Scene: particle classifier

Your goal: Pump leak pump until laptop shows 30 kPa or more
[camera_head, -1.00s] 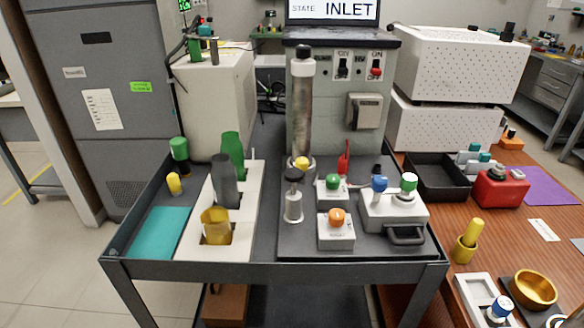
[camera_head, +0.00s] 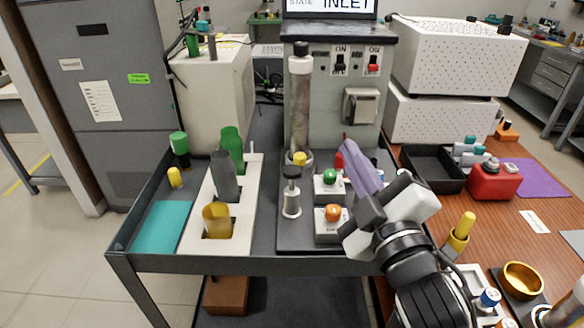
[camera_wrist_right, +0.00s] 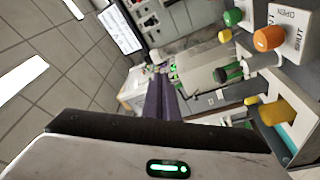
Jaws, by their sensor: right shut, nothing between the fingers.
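The small pump (camera_head: 292,192), a pale cylinder with a black knob, stands upright on the cart's right panel; I take it for the leak pump. Its black knob also shows in the right wrist view (camera_wrist_right: 228,74). The screen (camera_head: 330,8) at the top edge reads "STATE INLET"; its upper part is cut off and no kPa value shows. In the right wrist view the screen (camera_wrist_right: 122,32) is too small to read. My right gripper (camera_head: 350,150) is shut and empty, raised over the valve blocks right of the pump, apart from it. My left gripper is out of view.
The orange-knob block (camera_head: 332,220) and green-knob block (camera_head: 329,184) stand just right of the pump. A tall glass cylinder (camera_head: 300,105) rises behind it. A white rack (camera_head: 190,240) with bottles lies left. My arm covers the panel's right part.

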